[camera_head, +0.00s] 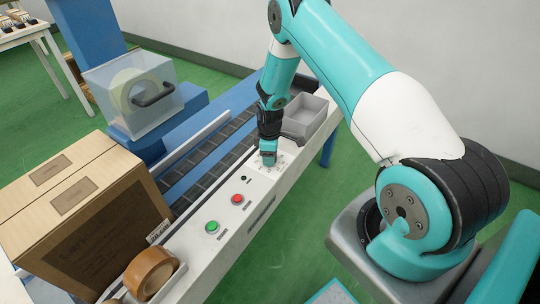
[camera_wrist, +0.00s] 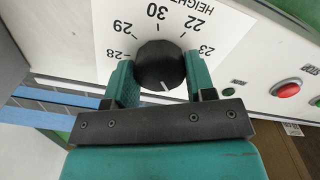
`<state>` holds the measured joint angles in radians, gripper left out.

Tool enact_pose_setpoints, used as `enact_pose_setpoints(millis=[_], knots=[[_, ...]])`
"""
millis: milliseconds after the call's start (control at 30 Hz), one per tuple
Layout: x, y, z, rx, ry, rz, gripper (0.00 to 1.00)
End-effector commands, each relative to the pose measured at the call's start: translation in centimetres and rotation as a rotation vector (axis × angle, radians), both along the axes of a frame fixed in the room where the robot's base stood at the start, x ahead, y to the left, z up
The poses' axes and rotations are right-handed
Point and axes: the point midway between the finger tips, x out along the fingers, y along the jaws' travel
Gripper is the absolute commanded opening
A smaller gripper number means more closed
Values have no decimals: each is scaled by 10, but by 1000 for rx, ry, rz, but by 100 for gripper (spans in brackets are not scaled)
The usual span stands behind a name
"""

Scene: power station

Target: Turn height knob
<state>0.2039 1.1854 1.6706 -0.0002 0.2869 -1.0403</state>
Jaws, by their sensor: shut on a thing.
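The height knob (camera_wrist: 160,66) is a round black dial with a white pointer mark, set on a white label plate (camera_wrist: 112,22) printed HEIGHT with numbers around it. In the wrist view the plate appears upside down, and the mark points toward my gripper. My gripper (camera_wrist: 158,75) has its two teal fingers on either side of the knob, shut on it. In the head view my gripper (camera_head: 268,158) reaches down to the white panel (camera_head: 262,182), and it hides the knob there.
A red button (camera_head: 237,199) and a green button (camera_head: 212,227) sit along the panel. A grey tray (camera_head: 305,118) lies behind my gripper. A cardboard box (camera_head: 95,215), a tape roll (camera_head: 150,272) and a roller conveyor (camera_head: 205,172) are to the left.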

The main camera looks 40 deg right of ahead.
Motion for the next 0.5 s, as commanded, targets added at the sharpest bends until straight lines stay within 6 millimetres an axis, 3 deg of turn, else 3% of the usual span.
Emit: enact_pose_setpoints(millis=[500], knots=[[2, -1, 1, 0, -7, -488, 26]])
